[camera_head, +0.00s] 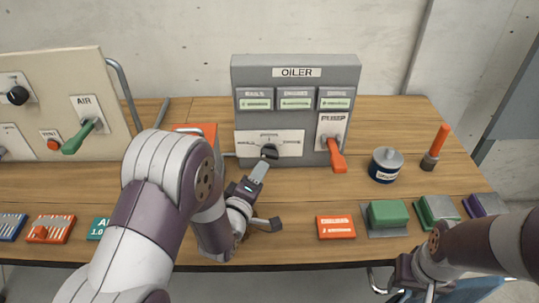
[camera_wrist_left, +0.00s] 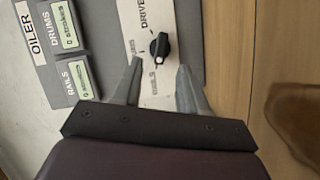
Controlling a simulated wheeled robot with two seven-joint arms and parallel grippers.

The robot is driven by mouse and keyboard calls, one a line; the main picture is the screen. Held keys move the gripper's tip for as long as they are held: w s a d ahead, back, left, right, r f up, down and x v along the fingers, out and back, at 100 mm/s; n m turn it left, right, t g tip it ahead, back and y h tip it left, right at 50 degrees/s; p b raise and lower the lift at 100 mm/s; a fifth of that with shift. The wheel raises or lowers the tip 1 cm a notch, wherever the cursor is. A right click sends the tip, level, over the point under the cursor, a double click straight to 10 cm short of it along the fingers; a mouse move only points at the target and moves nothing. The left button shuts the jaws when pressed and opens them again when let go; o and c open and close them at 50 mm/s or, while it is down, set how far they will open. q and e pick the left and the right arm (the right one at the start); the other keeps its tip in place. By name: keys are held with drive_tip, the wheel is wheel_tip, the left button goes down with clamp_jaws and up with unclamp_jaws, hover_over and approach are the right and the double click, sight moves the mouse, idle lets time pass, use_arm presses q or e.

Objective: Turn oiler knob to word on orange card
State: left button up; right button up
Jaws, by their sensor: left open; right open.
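The grey oiler box (camera_head: 296,72) stands at the back of the bench. Its black knob (camera_head: 269,152) sits on a white plate low on the front; the knob also shows in the left wrist view (camera_wrist_left: 160,46) between word labels, DRIVE among them. Which word it points to is unclear. My left gripper (camera_head: 262,172) is open just in front of the knob; in the left wrist view its fingers (camera_wrist_left: 158,76) stand either side below the knob, apart from it. The orange card (camera_head: 336,227) lies at the front of the bench, its word too small to read. My right gripper (camera_head: 405,277) is open beyond the front edge.
A red pump lever (camera_head: 336,155) juts out right of the knob. A dark blue can (camera_head: 386,165) and an orange-handled tool (camera_head: 436,148) stand further right. Green blocks (camera_head: 388,214) lie at front right. A beige panel with a green AIR lever (camera_head: 80,138) stands left.

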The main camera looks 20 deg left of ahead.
sight(270, 158)
use_arm(q)
drive_tip(key=w, duration=0.5)
drive_tip(key=w+f, duration=0.1)
drive_tip(key=w, duration=0.1)
drive_tip(key=shift+w+d, duration=0.35)
drive_tip(key=shift+w, duration=0.05)
drive_tip(key=shift+f, duration=0.1)
clamp_jaws()
